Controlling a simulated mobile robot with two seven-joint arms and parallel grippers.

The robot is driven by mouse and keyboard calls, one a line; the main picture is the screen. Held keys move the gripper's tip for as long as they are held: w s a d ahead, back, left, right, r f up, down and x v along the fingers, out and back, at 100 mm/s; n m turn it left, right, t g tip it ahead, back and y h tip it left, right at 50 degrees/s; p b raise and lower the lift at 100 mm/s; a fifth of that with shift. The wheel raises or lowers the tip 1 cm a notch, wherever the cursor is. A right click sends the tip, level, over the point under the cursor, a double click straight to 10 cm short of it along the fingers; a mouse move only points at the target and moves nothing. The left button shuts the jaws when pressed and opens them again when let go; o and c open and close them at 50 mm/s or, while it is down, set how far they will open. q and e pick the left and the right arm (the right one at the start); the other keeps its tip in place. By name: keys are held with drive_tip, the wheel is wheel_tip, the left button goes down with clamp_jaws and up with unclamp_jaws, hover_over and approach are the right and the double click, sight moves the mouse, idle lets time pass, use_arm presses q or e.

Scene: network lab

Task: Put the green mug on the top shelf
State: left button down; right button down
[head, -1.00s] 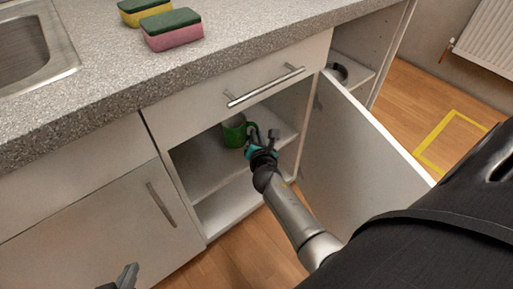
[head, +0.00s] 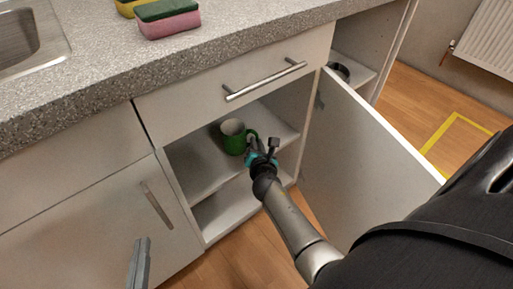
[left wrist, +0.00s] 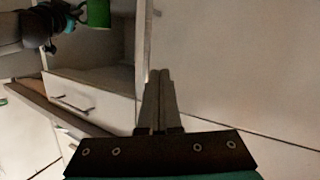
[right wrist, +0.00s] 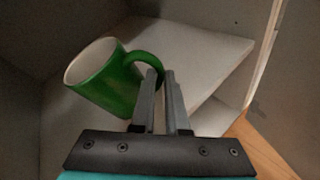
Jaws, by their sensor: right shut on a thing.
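The green mug (head: 234,139), with a pale inside, is in the open lower cabinet at its upper shelf (head: 205,165). It also shows in the right wrist view (right wrist: 105,83), tilted in that picture. My right gripper (head: 262,150) reaches into the cabinet from the front and is shut on the mug's handle; its fingers also show in the right wrist view (right wrist: 160,88). I cannot tell whether the mug's base touches the shelf. My left gripper (head: 140,255) is outside, in front of the closed left door; its fingers are together and empty in the left wrist view (left wrist: 160,85).
The open cabinet door (head: 365,160) stands out to the right of my right arm. A drawer with a bar handle (head: 265,81) is above the opening. A pink and green sponge (head: 168,20) lies on the counter (head: 110,75) near the sink (head: 30,40).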

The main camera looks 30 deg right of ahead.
use_arm(q)
drive_tip(key=shift+s+d+r+t+b, duration=0.35)
drive_tip(key=shift+s+r+t, duration=0.15)
drive_tip(key=shift+t, duration=0.4)
use_arm(e)
drive_tip(key=shift+f, duration=0.45)
drive_tip(key=c, duration=0.9)
unclamp_jaws()
drive_tip(key=shift+f, duration=0.15)
use_arm(q)
drive_tip(key=shift+w, duration=0.1)
